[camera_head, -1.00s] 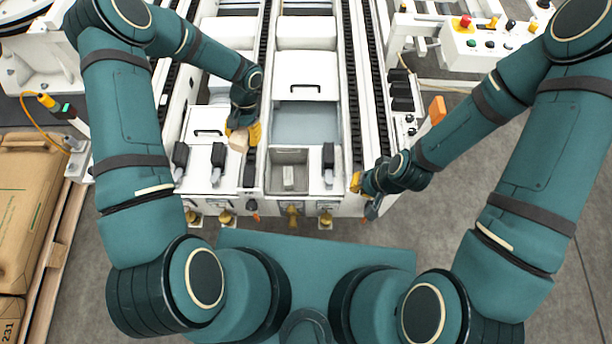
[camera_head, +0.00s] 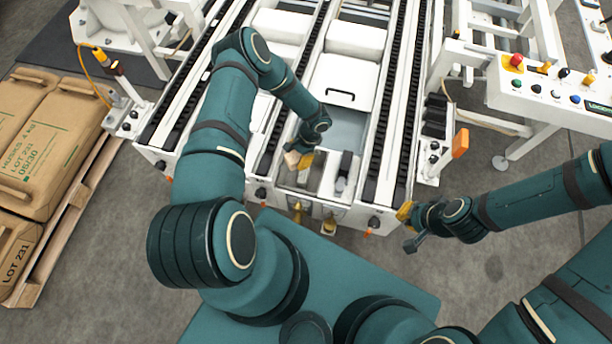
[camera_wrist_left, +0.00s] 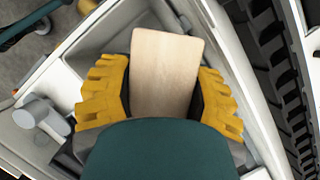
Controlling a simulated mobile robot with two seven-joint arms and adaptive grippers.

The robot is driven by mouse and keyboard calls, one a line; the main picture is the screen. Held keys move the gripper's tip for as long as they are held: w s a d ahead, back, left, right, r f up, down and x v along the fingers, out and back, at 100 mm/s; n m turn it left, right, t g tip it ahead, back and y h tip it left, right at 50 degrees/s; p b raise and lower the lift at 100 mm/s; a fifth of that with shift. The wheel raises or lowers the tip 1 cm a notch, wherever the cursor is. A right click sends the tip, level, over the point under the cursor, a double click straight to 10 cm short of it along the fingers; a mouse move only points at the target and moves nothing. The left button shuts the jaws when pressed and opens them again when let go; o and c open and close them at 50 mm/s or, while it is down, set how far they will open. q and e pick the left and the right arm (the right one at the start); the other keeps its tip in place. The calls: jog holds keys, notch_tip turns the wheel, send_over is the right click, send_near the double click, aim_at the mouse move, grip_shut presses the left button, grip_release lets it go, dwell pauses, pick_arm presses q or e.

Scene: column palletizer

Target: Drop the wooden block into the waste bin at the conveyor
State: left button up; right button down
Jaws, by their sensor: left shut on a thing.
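My left gripper (camera_head: 300,160) is shut on the wooden block (camera_head: 291,158), over the near end of the conveyor. In the left wrist view the pale block (camera_wrist_left: 166,72) sits between the yellow ribbed finger pads of the left gripper (camera_wrist_left: 160,95). The grey waste bin (camera_head: 312,182) is at the conveyor's near end, partly hidden by the gripper. Its light grey walls (camera_wrist_left: 112,38) show around and below the block in the wrist view. My right gripper (camera_head: 408,226) is empty, with its fingers apart, off the conveyor's right front corner.
Conveyor rails with dark chains (camera_head: 384,110) flank the bin. A control panel (camera_head: 550,85) stands at the right. Brown sacks (camera_head: 50,140) lie on a pallet at the left. Floor at the lower left is clear.

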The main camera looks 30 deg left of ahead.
pick_arm(q)
jog(key=shift+f+b, duration=1.5)
jog(key=shift+f, duration=1.05)
jog(key=o, duration=1.3)
jog(key=v, duration=1.2)
